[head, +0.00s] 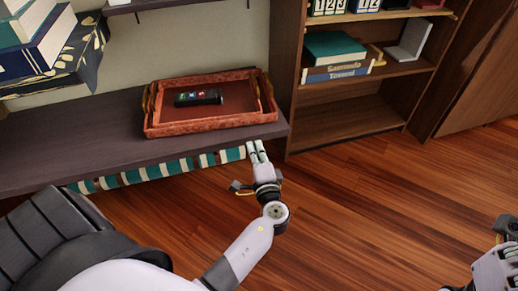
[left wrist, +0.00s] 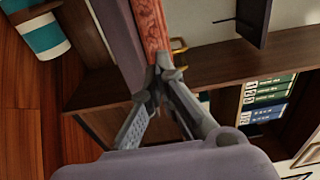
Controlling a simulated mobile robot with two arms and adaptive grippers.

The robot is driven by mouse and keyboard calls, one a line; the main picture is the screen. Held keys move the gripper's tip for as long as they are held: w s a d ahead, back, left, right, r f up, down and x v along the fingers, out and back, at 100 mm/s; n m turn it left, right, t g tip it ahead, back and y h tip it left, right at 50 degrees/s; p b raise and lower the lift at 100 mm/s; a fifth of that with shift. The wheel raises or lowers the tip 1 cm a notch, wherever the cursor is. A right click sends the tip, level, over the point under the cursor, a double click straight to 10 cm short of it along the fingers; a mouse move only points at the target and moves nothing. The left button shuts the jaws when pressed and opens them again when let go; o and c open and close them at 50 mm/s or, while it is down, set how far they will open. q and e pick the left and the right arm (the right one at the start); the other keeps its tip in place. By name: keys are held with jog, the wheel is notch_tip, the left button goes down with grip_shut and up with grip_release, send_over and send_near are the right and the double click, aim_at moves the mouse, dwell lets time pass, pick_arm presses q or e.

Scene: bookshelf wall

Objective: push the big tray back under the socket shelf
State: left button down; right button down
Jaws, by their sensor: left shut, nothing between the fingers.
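The big tray (head: 205,127) is reddish-brown with a raised rim and handles at its ends. It lies on the dark lower shelf board (head: 60,140), near the board's front edge. A dark device (head: 198,98) with small coloured marks lies in it. My left gripper (head: 257,150) is shut and empty at the board's front edge, by the tray's right front corner. In the left wrist view its fingertips (left wrist: 160,68) are at the tray's red rim (left wrist: 152,25); I cannot tell if they touch. My right gripper (head: 503,232) is partly cut off at the right edge.
A dark upper shelf (head: 150,5) is on the wall behind the tray. A brown bookcase (head: 345,122) stands close right of the tray. Teal-and-white striped items (head: 165,168) are under the board. The wooden floor at right is clear.

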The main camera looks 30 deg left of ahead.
aim_at(238, 121)
pick_arm(q)
jog(key=b+x, duration=0.2)
jog(key=x, duration=0.5)
jog(key=shift+w+a+f, duration=0.15)
jog(key=shift+w+a, duration=0.05)
jog(key=shift+w, duration=0.05)
jog(key=a, duration=0.2)
jog(key=shift+a, duration=1)
